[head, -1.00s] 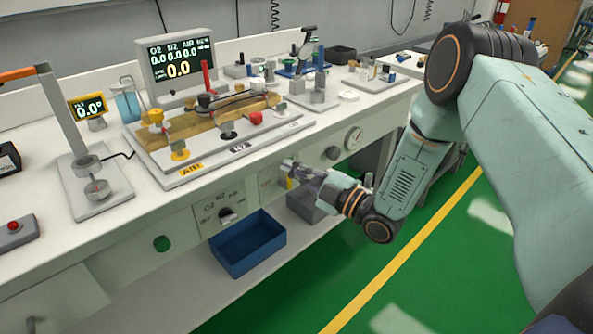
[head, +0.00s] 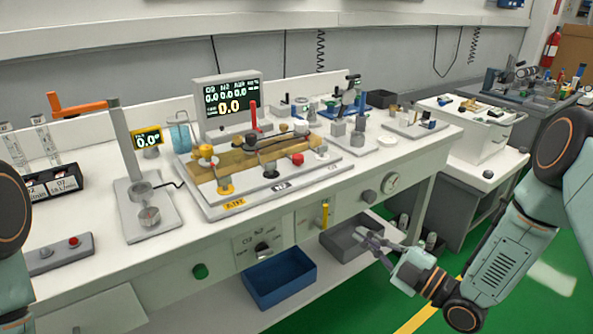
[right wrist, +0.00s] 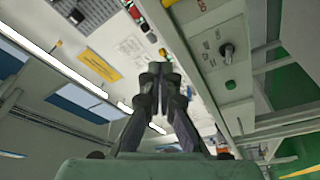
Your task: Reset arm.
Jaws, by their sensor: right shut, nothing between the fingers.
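My right arm comes in from the right in the head view, and its gripper (head: 369,241) hangs in the air in front of the bench, near the grey bin under it. In the right wrist view the two fingers of this gripper (right wrist: 160,72) meet at their tips with nothing between them. Past them, the front panel and the underside of a shelf show. My left arm shows only as a dark joint and a pale green link at the left edge of the head view. Its gripper is out of the frame.
A blue bin (head: 279,279) and a grey bin (head: 350,238) are on the shelf below. The green floor at right is open.

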